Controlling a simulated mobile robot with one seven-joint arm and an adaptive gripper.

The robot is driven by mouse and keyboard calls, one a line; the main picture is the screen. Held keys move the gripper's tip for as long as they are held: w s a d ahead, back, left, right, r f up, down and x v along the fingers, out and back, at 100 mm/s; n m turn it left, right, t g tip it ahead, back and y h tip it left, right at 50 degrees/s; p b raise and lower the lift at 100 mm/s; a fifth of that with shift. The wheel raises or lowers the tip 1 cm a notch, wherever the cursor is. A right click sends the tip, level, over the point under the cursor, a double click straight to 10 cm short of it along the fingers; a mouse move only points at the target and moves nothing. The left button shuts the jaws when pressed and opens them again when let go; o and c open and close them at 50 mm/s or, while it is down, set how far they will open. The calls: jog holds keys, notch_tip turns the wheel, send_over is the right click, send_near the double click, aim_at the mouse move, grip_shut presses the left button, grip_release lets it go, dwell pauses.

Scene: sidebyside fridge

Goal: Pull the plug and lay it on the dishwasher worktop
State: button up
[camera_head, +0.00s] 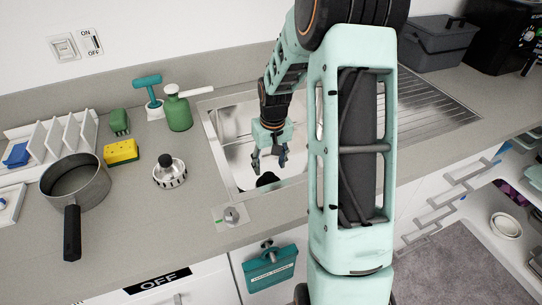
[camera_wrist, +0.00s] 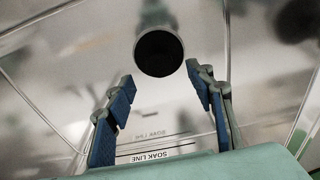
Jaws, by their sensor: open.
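A metal basket-shaped piece with a dark knob (camera_head: 168,174), which looks like the sink plug, stands upright on the grey worktop (camera_head: 130,205) left of the sink. Below that stretch is a white appliance front with an OFF label (camera_head: 158,280). My gripper (camera_head: 268,160) is open and empty, pointing down inside the steel sink (camera_head: 223,150). A dark round drain (camera_head: 267,180) is in the basin floor. In the wrist view the drain (camera_wrist: 159,52) is a black disc with a pale rim, beyond my open blue-padded fingers (camera_wrist: 163,90); no plug is visible in it.
A pan (camera_head: 76,185), yellow sponge (camera_head: 121,152), green bottle (camera_head: 178,108) and white rack (camera_head: 50,140) stand left of the sink. A knob (camera_head: 232,215) sits at the sink's front. My arm hides the sink's right side. Worktop in front of the plug is clear.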

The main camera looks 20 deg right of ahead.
aim_at(269, 175)
jog(key=f, duration=0.4)
jog(key=w+f, duration=0.1)
jog(key=f, duration=0.2)
jog(key=shift+f, duration=0.1)
jog(key=shift+c, duration=0.3)
grip_shut()
